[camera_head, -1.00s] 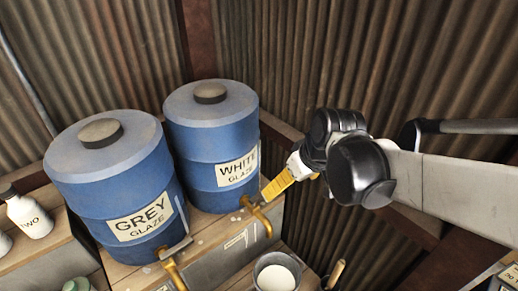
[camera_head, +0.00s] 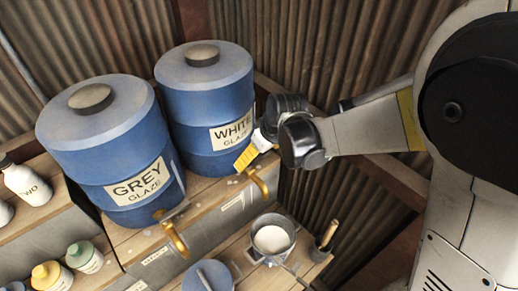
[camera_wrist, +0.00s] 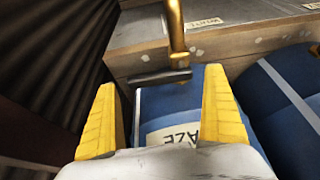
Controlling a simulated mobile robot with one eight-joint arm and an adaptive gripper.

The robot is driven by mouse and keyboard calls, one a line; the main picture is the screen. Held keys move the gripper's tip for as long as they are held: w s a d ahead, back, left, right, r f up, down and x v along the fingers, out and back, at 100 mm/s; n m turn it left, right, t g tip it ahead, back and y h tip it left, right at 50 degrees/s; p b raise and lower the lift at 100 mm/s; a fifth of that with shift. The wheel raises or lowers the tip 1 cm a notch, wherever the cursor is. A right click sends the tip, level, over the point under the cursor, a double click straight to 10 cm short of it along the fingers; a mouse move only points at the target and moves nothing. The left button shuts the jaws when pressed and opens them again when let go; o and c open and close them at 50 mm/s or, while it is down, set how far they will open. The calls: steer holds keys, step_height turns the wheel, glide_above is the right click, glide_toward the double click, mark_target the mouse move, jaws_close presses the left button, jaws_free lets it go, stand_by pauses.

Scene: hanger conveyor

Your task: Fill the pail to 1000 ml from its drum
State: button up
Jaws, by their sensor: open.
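The white glaze drum (camera_head: 205,105) is blue with a grey lid and stands on a wooden shelf. Its brass tap (camera_head: 258,183) points down at the front; the tap also shows in the wrist view (camera_wrist: 176,30), with a dark handle bar (camera_wrist: 160,78). The grey pail (camera_head: 291,240) stands below and in front of that tap, with white liquid inside; its level cannot be read. My gripper (camera_head: 241,161), with yellow fingers, is at the drum's front just above the tap. It is open, and the wrist view shows the handle bar between or just beyond its fingertips.
The grey glaze drum (camera_head: 105,140) stands left of the white one, with its own brass tap (camera_head: 173,238). A pot with a wooden-handled tool (camera_head: 326,240) is right of the pail. A blue lidded container (camera_head: 208,277) and several bottles (camera_head: 28,184) are lower left. Corrugated walls close the back.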

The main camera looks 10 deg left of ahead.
steer(key=c, duration=1.4)
steer(key=shift+s+f, duration=0.1)
steer(key=m, duration=0.1)
steer(key=m+b, duration=0.1)
steer(key=s+m+h, duration=0.1)
steer(key=shift+d+m+t+b, duration=0.3)
steer(key=shift+m+t, duration=0.1)
steer(key=shift+s+d+m+t+h+b, duration=0.15)
steer(key=shift+s+m+h+b, duration=0.15)
steer(key=shift+m, duration=0.65)
steer(key=shift+s+d+m+t+h+b, duration=0.15)
steer(key=shift+m+h, duration=0.25)
steer(key=shift+m, duration=0.55)
steer(key=shift+a, duration=0.1)
